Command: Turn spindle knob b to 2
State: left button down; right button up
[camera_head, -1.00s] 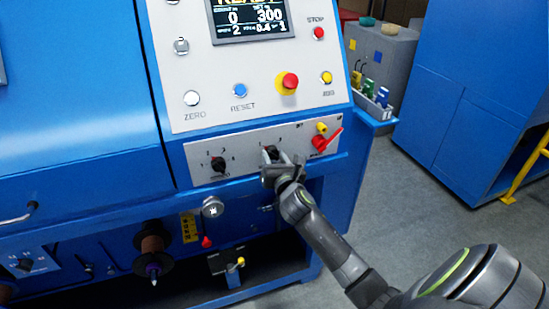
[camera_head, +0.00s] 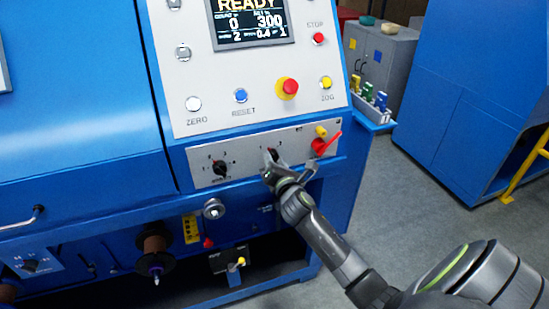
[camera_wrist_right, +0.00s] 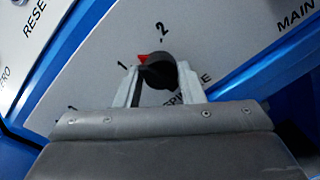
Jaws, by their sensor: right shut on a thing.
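The spindle knob (camera_wrist_right: 160,66) is black with a red pointer mark. It sits on a pale panel (camera_wrist_right: 90,75), with a "1" to its left and a "2" above it in the right wrist view. The red mark is at the knob's upper left, near the "1". My right gripper (camera_wrist_right: 158,80) is shut on the knob, one finger at each side. The label below the knob is partly hidden by the gripper. In the head view my right gripper (camera_head: 272,165) covers much of the knob. My left gripper is not in view.
Another black selector knob (camera_head: 219,168) is left of my right gripper. A red lever (camera_head: 326,143) is close on its right. Above are a red stop button (camera_head: 287,87) and a display (camera_head: 249,20). A ledge runs below the panel. Grey floor is open at right.

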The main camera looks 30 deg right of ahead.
jog(key=m, duration=0.2)
jog(key=shift+r+m+p, duration=0.15)
jog(key=shift+m+p, duration=0.25)
jog(key=m, duration=0.3)
jog(key=shift+d, duration=0.1)
jog(key=m, duration=0.3)
jog(key=shift+m+y, duration=0.3)
jog(key=shift+y, duration=0.1)
jog(key=shift+m, duration=1.3)
jog(key=shift+y, duration=0.3)
jog(key=o, duration=1)
jog(key=shift+d+f, duration=0.15)
jog(key=shift+f, duration=0.05)
